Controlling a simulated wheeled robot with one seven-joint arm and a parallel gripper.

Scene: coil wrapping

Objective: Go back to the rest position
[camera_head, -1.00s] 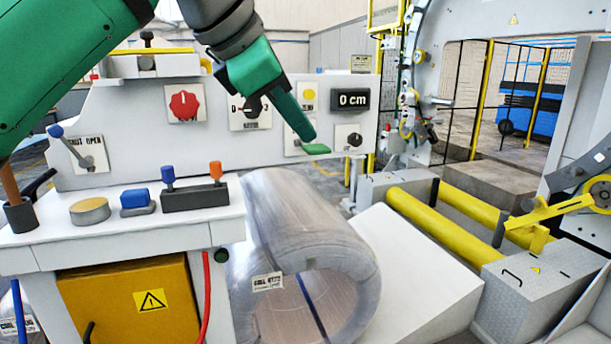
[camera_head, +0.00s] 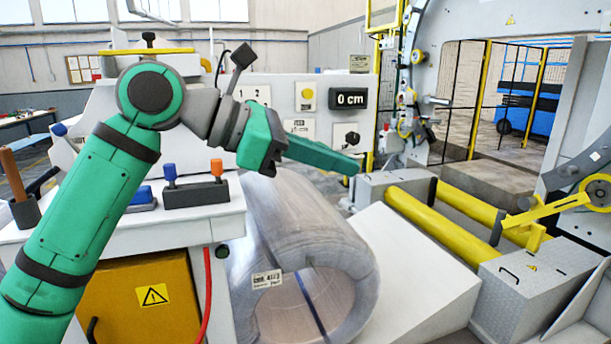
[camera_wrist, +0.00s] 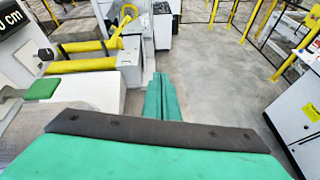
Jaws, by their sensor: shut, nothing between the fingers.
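My green gripper (camera_head: 345,161) is shut and empty. In the head view it is in the air in front of the control panel (camera_head: 262,93), above the big wrapped coil (camera_head: 292,215), and points right. My arm bends at the elbow over the control desk and hides part of the panel and desk. In the wrist view the shut fingers (camera_wrist: 161,82) point ahead over bare floor, touching nothing. The "0 cm" display (camera_head: 350,98) is on the panel.
A desk (camera_head: 100,232) holds a blue-lever and orange-lever box (camera_head: 195,195) and a blue button (camera_head: 142,198). Yellow rollers (camera_head: 436,222) and the wrapping ring (camera_head: 418,60) stand at right. The wrist view shows open floor (camera_wrist: 215,75) and a white cabinet (camera_wrist: 300,115).

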